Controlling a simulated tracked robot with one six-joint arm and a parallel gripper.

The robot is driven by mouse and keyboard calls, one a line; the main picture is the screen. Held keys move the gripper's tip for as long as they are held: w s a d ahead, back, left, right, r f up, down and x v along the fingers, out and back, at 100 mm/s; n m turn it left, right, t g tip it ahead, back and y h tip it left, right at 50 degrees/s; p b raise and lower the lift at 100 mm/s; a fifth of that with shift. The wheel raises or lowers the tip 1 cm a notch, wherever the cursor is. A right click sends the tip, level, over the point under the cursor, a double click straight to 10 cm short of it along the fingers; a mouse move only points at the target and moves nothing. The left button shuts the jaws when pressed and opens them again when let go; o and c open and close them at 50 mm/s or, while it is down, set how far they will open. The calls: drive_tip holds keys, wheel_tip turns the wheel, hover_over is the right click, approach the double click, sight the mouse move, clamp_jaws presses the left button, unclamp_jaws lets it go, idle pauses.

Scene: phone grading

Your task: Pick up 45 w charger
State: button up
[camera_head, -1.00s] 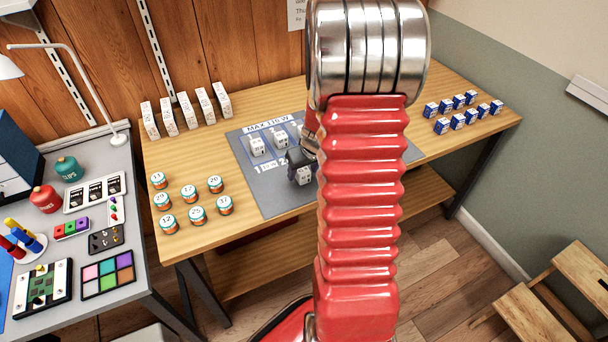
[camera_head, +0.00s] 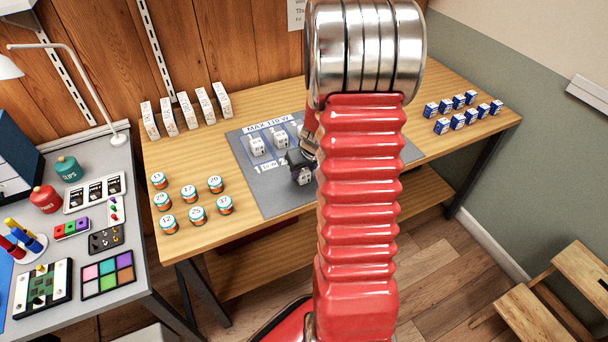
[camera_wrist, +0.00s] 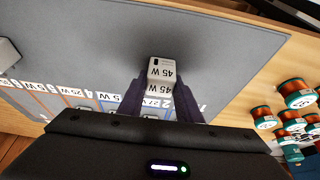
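The 45 W charger (camera_wrist: 160,73) is a small white block with "45 W" on two faces. In the wrist view it sits at the tips of my gripper (camera_wrist: 160,97), with one dark finger at each side of its near end. Whether the fingers press on it I cannot tell. In the head view my dark gripper (camera_head: 299,158) is just above the charger (camera_head: 305,178), at the front of the grey mat (camera_head: 268,192). My red arm hides the mat's right part.
Two more white chargers (camera_head: 257,146) (camera_head: 281,138) stand on the mat's marked slots. Orange-and-teal cans (camera_head: 188,193) stand to the left, white boxes (camera_head: 186,110) at the back, blue boxes (camera_head: 457,121) at the right. The grey mat in front of the charger is clear.

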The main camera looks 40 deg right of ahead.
sight(303, 170)
drive_tip(key=c, duration=0.5)
drive_tip(key=shift+c, duration=0.2)
wheel_tip(303, 170, up, 10)
drive_tip(key=shift+r, duration=0.1)
idle(0.3)
idle(0.4)
